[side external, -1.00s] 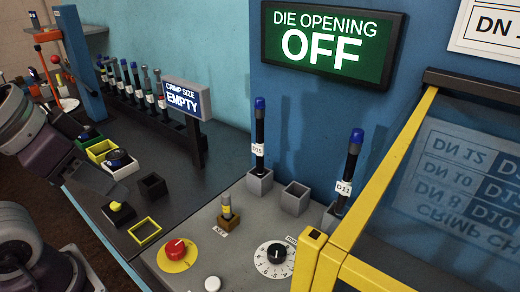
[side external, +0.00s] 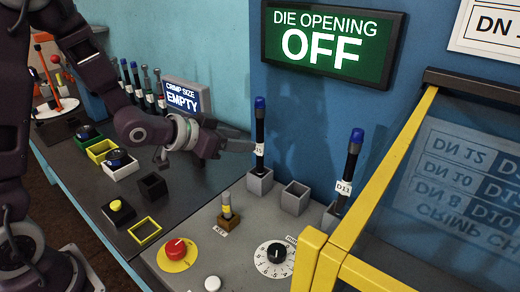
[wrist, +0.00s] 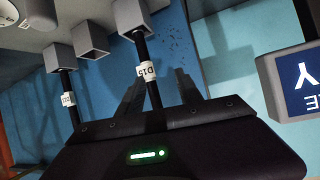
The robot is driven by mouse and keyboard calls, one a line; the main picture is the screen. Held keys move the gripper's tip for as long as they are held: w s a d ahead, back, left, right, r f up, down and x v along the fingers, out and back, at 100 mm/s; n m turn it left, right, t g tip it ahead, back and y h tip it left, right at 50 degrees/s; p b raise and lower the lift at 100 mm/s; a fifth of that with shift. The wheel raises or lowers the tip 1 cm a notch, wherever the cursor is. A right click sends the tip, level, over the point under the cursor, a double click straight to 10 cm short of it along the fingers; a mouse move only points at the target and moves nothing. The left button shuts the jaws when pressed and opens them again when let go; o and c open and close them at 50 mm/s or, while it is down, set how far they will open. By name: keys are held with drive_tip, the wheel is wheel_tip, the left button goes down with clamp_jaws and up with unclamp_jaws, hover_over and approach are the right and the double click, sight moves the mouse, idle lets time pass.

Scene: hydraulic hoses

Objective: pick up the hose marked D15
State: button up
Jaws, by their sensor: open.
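The D15 hose (side external: 260,125) is black with a blue cap and a white label, standing upright in a grey square socket. My gripper (side external: 249,143) reaches in from the left at label height, and a finger covers part of the label. There my open gripper (wrist: 160,78) has one finger on each side of the hose, with the hose nearer the left finger. Whether a finger touches it I cannot tell. The blue cap is hidden in the wrist view.
An empty grey socket (side external: 296,197) stands just right of D15, then the D11 hose (side external: 349,165) in its own socket. The yellow-framed guard (side external: 390,165) is at the right. A blue wall rises behind the hoses.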

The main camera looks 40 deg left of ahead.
sight(260, 149)
drive_tip(key=shift+t+h, duration=0.5)
drive_tip(key=shift+h, duration=0.2)
drive_tip(key=x, duration=0.3)
drive_tip(key=d+x, duration=0.1)
drive_tip(key=x, duration=0.2)
drive_tip(key=f+x, duration=0.1)
drive_tip(key=x, duration=0.2)
drive_tip(key=shift+s+d, duration=0.25)
drive_tip(key=shift+s, duration=0.15)
clamp_jaws()
drive_tip(key=shift+r, duration=0.1)
